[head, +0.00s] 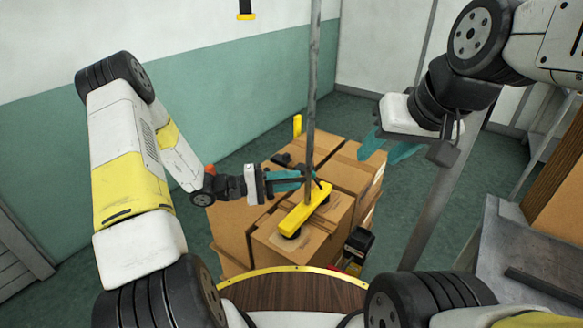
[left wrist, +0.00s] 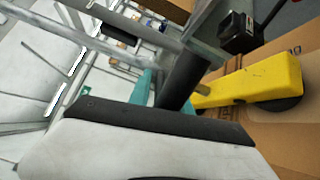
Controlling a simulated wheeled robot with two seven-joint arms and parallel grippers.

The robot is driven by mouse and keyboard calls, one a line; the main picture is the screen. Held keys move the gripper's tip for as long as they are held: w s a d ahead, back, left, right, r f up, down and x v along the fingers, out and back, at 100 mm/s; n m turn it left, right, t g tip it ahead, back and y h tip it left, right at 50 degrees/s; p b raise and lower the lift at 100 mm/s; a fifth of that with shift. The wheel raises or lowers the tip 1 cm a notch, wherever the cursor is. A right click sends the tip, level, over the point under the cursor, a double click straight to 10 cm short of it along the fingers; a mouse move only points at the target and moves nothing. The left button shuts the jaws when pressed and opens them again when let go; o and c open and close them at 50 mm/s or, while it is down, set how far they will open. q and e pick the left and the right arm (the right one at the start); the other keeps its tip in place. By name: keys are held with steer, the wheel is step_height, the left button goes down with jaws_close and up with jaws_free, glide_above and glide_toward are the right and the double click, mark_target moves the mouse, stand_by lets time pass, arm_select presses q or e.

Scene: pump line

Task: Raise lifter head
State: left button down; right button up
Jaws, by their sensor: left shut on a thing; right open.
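The lifter head is a yellow bar (head: 306,208) with dark suction pads underneath, at the lower end of a grey vertical tube (head: 313,90). It rests on or just above the top of the cardboard boxes; the exact gap is unclear. My left gripper (head: 300,180) has its teal fingers shut at the head, beside the foot of the tube. In the left wrist view the fingers close around a dark cylindrical handle (left wrist: 186,76), with the yellow bar (left wrist: 250,80) to its right. My right gripper (head: 388,150) is open and empty, raised to the right of the boxes.
Several cardboard boxes (head: 234,217) stand packed together beneath the head. A grey metal table (head: 500,245) is at the right. A yellow post (head: 297,125) stands behind the boxes. Green-and-white walls close off the left and back. Grey floor shows right of the boxes.

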arm_select(q)
step_height(320, 180, up, 31)
stand_by(0.4)
steer(key=shift+f, duration=0.1)
steer(key=c, duration=1.2)
jaws_free()
steer(key=v, duration=0.8)
